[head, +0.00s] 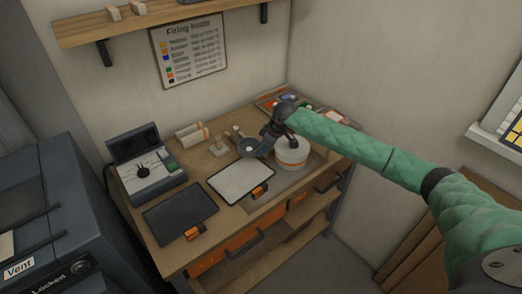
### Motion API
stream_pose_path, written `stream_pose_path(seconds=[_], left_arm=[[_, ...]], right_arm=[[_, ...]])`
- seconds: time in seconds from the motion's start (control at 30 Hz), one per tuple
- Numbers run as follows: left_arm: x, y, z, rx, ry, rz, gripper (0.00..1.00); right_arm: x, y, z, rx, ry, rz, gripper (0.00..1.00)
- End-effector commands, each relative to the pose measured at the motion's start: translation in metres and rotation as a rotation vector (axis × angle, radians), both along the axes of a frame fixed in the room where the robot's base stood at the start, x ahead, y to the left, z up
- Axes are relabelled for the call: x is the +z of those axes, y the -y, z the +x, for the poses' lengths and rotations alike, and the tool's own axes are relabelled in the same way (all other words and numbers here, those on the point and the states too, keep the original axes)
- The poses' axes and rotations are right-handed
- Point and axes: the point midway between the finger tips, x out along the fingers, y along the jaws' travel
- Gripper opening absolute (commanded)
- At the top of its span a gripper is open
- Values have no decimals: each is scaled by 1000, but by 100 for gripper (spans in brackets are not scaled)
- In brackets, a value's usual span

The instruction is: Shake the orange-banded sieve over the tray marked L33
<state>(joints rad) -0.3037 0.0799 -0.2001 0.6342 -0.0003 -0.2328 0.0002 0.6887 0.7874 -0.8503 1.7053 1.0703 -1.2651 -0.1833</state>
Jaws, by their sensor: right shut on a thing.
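My right gripper (268,139) is dark, on the arm in a green sleeve, and reaches down over the far part of the workbench. It is shut on what looks like the sieve, a small round piece with a dark rim and grey inside (248,147). I cannot make out its band. The sieve is above the bench near the far right corner of a tray with a pale sheet (238,177), which has an orange tag. A dark tray (178,216) with an orange tag lies to the left. The tag lettering is too small to read. My left gripper is not in view.
A white round container with an orange band (292,157) stands just right of my gripper. A grey box with a dial (150,182) stands at the bench's left. Small blocks and coloured items lie at the back. A shelf (140,28) hangs above.

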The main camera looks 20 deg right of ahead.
Motion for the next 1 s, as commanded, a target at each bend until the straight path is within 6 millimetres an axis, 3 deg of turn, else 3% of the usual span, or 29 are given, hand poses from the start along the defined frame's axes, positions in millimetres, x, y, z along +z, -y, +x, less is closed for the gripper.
stream_pose_path(seconds=[0.53,1.0], left_arm=[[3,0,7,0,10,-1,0],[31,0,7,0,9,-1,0]], right_arm=[[2,3,1,1,1,0,0],[38,2,1,1,2,1,0]])
